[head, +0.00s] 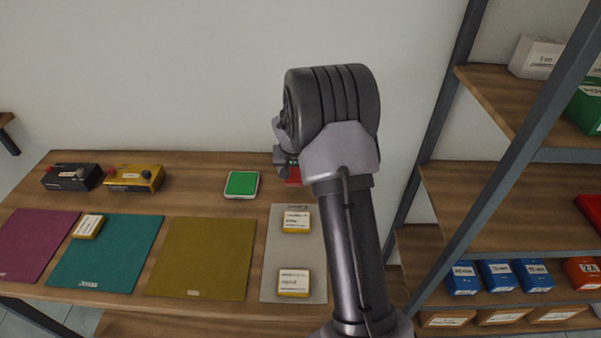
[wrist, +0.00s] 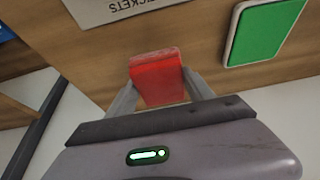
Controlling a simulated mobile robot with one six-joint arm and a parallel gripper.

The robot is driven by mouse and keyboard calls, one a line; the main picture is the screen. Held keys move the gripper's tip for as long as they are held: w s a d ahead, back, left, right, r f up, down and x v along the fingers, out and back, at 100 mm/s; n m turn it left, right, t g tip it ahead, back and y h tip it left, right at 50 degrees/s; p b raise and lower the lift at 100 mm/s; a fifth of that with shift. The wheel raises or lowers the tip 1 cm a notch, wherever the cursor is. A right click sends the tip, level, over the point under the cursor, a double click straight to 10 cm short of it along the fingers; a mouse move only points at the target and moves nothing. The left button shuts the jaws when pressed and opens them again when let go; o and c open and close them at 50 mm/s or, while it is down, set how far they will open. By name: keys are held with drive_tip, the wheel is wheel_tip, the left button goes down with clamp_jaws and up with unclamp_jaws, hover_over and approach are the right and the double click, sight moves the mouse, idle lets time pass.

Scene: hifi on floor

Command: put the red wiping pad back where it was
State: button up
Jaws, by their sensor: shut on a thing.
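The red wiping pad (wrist: 157,80) is between the two fingers of my gripper (wrist: 158,88) in the wrist view, and the gripper is shut on it. In the head view only a small part of the red pad (head: 293,176) shows below my wrist, near the back right of the wooden table (head: 200,202). My arm hides the rest of it and most of the gripper. I cannot tell whether the pad touches the table top.
A green pad in a white tray (head: 242,184) lies left of my gripper. A grey mat (head: 295,255) with two yellow-edged boxes lies in front. Olive (head: 203,257), teal and purple mats lie further left. A metal-framed shelf (head: 497,180) stands close on the right.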

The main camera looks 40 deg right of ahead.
drive_tip(key=shift+w+d+f, duration=0.15)
drive_tip(key=shift+w+d, duration=0.2)
drive_tip(key=shift+d, duration=0.2)
drive_tip(key=shift+w+d+f, duration=0.15)
drive_tip(key=shift+w+d, duration=0.15)
drive_tip(key=shift+d, duration=0.2)
drive_tip(key=shift+f+b, duration=0.7)
drive_tip(key=shift+f, duration=1)
drive_tip(key=o, duration=1.3)
